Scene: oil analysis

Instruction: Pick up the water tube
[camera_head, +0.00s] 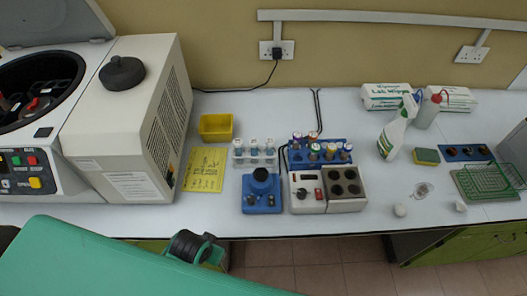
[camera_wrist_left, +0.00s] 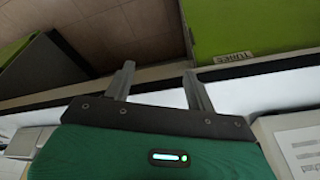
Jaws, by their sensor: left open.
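Several capped tubes stand upright in a blue rack (camera_head: 325,165) near the table's middle, with purple, green and orange-brown caps. Several pale tubes with bluish tops stand in a white rack (camera_head: 254,161) just left of it. I cannot read any label, so I cannot tell which one is the water tube. My left gripper (camera_wrist_left: 160,77) shows in the left wrist view with its two fingers apart and nothing between them. It is near the table's front edge, away from both racks. In the head view my green arm crosses the lower left. My right gripper is not in view.
A blue mixer (camera_head: 262,198) and a block heater (camera_head: 344,190) stand in front of the racks. A large centrifuge (camera_head: 130,130) fills the left. A yellow tray (camera_head: 216,127), spray bottle (camera_head: 395,135), sponge (camera_head: 427,156) and green wire basket (camera_head: 485,182) lie around. The table's back middle is clear.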

